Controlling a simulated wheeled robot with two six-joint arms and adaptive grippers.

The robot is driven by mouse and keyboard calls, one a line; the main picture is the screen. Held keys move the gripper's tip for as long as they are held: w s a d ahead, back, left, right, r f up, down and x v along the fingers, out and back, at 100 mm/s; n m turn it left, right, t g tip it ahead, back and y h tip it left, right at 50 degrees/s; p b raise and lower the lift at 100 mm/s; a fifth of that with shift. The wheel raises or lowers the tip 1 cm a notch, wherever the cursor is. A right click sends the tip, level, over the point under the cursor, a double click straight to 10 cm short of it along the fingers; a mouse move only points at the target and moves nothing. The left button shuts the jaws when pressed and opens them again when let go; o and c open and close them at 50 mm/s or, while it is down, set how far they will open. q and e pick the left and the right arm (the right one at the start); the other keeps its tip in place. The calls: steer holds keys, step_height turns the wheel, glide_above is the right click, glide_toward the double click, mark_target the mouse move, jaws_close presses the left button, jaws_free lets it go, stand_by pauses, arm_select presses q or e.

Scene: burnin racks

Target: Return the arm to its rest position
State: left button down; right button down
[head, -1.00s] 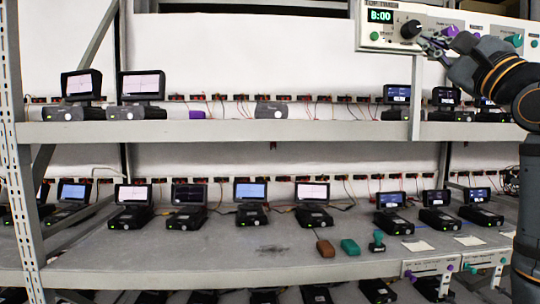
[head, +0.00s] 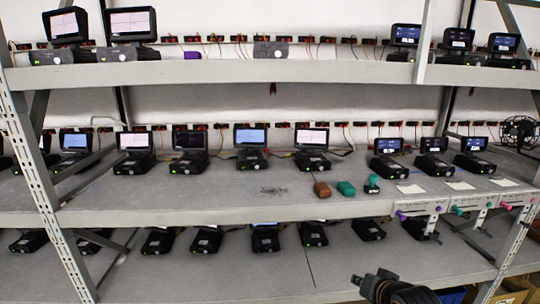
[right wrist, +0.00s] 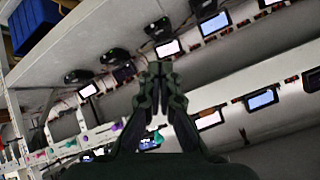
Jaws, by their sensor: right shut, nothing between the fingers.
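My right gripper (head: 358,281) shows at the bottom of the head view, right of the middle, as a dark shape partly cut off by the lower edge. In the right wrist view its two dark fingers (right wrist: 160,70) meet at the tips, with nothing between them. It is in front of the rack, clear of the devices. My left gripper is not in view.
A grey metal rack has an upper shelf (head: 230,73), a middle shelf (head: 230,200) and a lower one, bearing several screened devices. A brown block (head: 322,189) and teal items (head: 346,188) lie on the middle shelf. Coloured-knob panels (head: 420,207) hang at its right front edge.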

steer(key=s+d+f+n+g+h, duration=0.1)
steer(key=s+f+n+g, duration=0.2)
steer(key=s+f, duration=0.7)
steer(key=s+f+n+g+h, duration=0.1)
steer(key=s+f+n+g, duration=0.4)
steer(key=s, duration=0.8)
steer(key=s+d+f+m, duration=0.1)
steer(key=s+f, duration=0.1)
steer(key=f, duration=1.2)
steer(key=s+d+f+m, duration=0.1)
steer(key=d+f, duration=0.1)
steer(key=f, duration=1.2)
steer(key=s+f+g, duration=0.1)
steer(key=s+f, duration=1.3)
steer(key=s, duration=0.3)
steer(key=shift+s+d+f, duration=0.3)
steer(key=shift+s+d, duration=0.05)
